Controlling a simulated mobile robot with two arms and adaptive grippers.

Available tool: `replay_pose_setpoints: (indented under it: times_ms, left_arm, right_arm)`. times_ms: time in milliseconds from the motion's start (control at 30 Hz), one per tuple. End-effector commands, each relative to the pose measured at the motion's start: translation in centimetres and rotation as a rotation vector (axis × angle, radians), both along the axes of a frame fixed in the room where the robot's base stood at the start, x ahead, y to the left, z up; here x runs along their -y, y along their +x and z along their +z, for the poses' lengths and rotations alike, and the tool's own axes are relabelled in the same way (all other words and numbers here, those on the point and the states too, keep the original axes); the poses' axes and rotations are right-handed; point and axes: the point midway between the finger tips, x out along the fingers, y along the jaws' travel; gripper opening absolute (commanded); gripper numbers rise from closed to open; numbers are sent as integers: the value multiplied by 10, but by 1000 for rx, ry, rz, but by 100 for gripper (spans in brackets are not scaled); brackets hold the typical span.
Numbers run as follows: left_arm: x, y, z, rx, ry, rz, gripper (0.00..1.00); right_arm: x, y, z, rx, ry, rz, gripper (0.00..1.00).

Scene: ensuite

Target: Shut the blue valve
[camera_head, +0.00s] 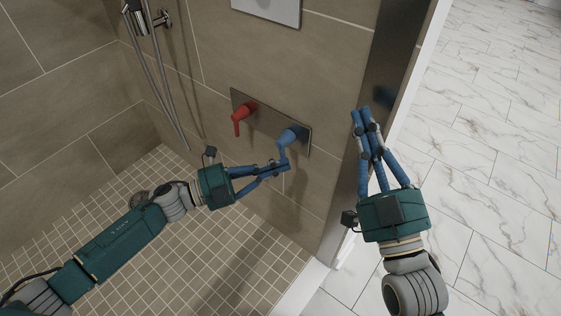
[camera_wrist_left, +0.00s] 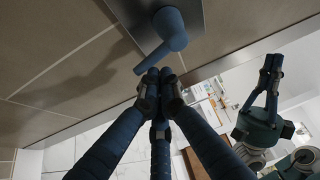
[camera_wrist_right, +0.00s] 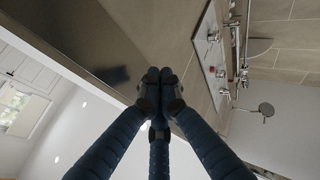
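The blue valve (camera_head: 289,136) sits on the right part of a metal plate on the tiled shower wall. Its lever hangs downward, tilted slightly left in the head view. My left gripper (camera_head: 284,164) is at the lower end of this lever, its fingers together with nothing seen between them. In the left wrist view the valve (camera_wrist_left: 171,28) is just above the fingertips (camera_wrist_left: 160,76); I cannot tell whether they touch. My right gripper (camera_head: 361,114) is shut and empty, in front of the wall's end; its fingertips also show in the right wrist view (camera_wrist_right: 160,77).
A red valve (camera_head: 244,111) with its lever down is left of the blue one on the metal plate (camera_head: 265,124). A shower hose (camera_head: 166,92) hangs at the left. A white panel (camera_head: 268,11) is above. Open marble floor (camera_head: 490,150) lies at the right.

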Motion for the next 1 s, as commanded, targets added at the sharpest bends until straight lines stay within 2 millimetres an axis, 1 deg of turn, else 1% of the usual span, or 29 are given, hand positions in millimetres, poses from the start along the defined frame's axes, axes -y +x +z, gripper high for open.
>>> replay_pose_setpoints:
  times_ms: [200,400,1000]
  left_arm:
    - [-3,2,-1,-3,-3,2,0]
    - [-4,3,-2,-4,-5,2,0]
    - [-4,3,-2,-4,-6,1,0]
  right_arm:
    - [1,6,-18,-85,-23,-6,0]
    - [1,8,-26,-119,-33,-7,0]
    - [2,9,-29,-127,-35,-9,0]
